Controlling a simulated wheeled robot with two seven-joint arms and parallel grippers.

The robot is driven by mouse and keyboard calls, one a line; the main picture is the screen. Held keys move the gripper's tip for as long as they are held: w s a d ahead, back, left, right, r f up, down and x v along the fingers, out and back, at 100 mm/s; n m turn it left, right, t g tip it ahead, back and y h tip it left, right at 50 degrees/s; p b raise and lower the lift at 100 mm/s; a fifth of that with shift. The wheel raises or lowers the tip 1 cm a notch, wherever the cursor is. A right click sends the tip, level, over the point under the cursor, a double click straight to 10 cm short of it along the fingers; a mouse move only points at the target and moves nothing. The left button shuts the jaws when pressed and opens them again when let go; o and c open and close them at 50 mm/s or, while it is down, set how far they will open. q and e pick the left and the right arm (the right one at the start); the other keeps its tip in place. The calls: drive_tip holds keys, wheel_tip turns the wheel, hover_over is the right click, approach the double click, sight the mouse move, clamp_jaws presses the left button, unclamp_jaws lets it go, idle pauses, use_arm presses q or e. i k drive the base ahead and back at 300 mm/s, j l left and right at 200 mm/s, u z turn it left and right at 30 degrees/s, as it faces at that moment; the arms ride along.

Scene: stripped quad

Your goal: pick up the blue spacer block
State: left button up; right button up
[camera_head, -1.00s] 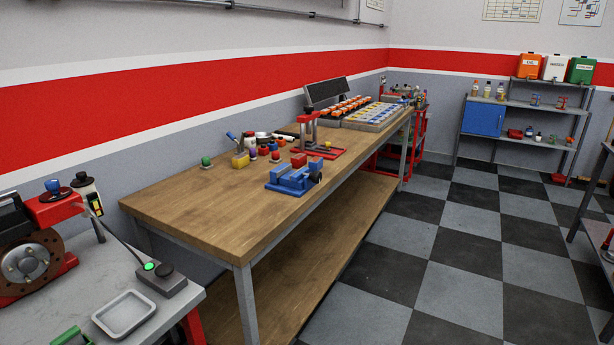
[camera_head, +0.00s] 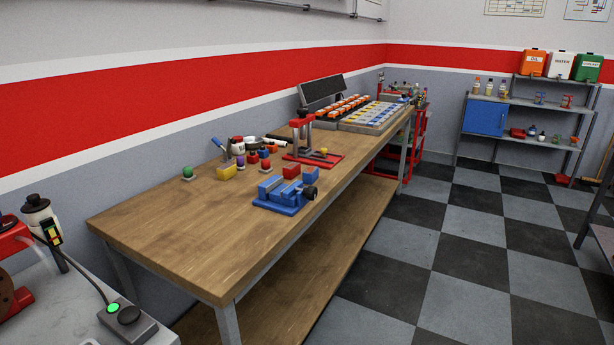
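A small blue block (camera_head: 310,175), which looks like the spacer block, is on the wooden workbench (camera_head: 190,245). It is beside a red block (camera_head: 291,171) and just behind the blue vise (camera_head: 284,196). The vise's black knob is close in front of it, and its lower part is partly hidden. Neither of my grippers is in view.
A red press (camera_head: 304,142) stands behind the blocks. A yellow block (camera_head: 226,172), a green-topped piece (camera_head: 188,173) and several small containers stand to the left. The bench's near end is bare. A grey table (camera_head: 75,315) is at lower left; checkered floor (camera_head: 400,270) lies open at right.

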sight(310, 174)
drive_tip(key=i+l+u, duration=0.2)
drive_tip(key=u, duration=0.25)
drive_tip(key=i+l+u, duration=0.15)
drive_tip(key=u, duration=0.3)
